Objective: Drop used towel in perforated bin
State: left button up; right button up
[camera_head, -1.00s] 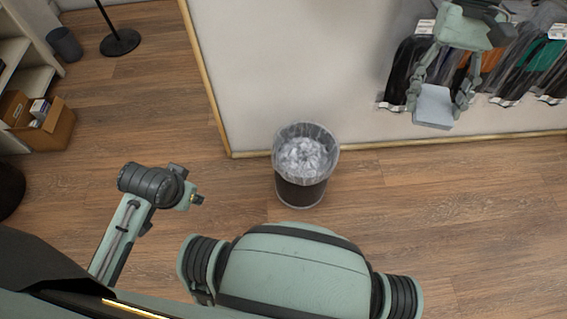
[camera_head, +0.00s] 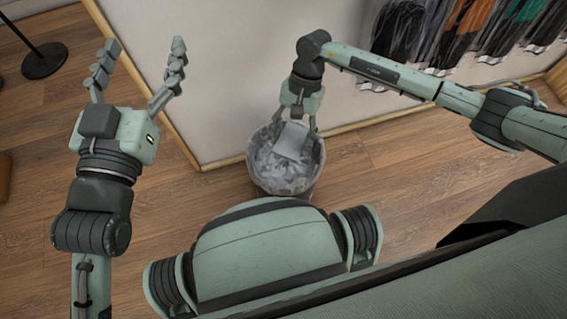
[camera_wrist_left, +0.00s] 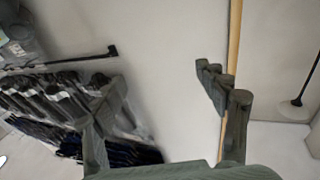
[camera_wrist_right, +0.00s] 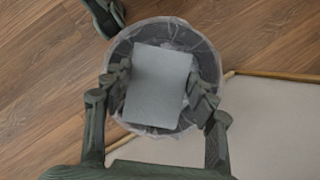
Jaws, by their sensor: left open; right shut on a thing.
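The used towel (camera_head: 291,141) is a flat, light grey folded rectangle. My right gripper (camera_head: 297,134) is shut on it and holds it over the mouth of the bin. The bin (camera_head: 305,183) is dark and round, with a clear liner and crumpled whitish waste inside. In the right wrist view the towel (camera_wrist_right: 158,86) lies between both fingers, in front of the bin's opening (camera_wrist_right: 207,62); its height above the rim is hard to tell. My left gripper (camera_head: 137,72) is open and empty at the left, raised well away from the bin.
Bagged garments (camera_head: 470,35) hang along the white wall (camera_head: 225,70) at the upper right. A black stand base (camera_head: 44,60) is on the wooden floor at the upper left. The floor left of the bin is clear.

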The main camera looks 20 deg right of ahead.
jog(key=shift+f, duration=0.85)
jog(key=shift+f+b, duration=0.55)
jog(key=shift+f, duration=0.15)
pick_arm(q)
jog(key=s+r+t+h+b, duration=0.2)
jog(key=r+t, duration=0.4)
jog(key=r, duration=0.4)
jog(key=shift+s+h, duration=0.3)
jog(key=shift+s, duration=0.3)
pick_arm(e)
jog(key=shift+f, duration=2)
jog(key=o, duration=1.2)
jog(key=shift+r, duration=0.1)
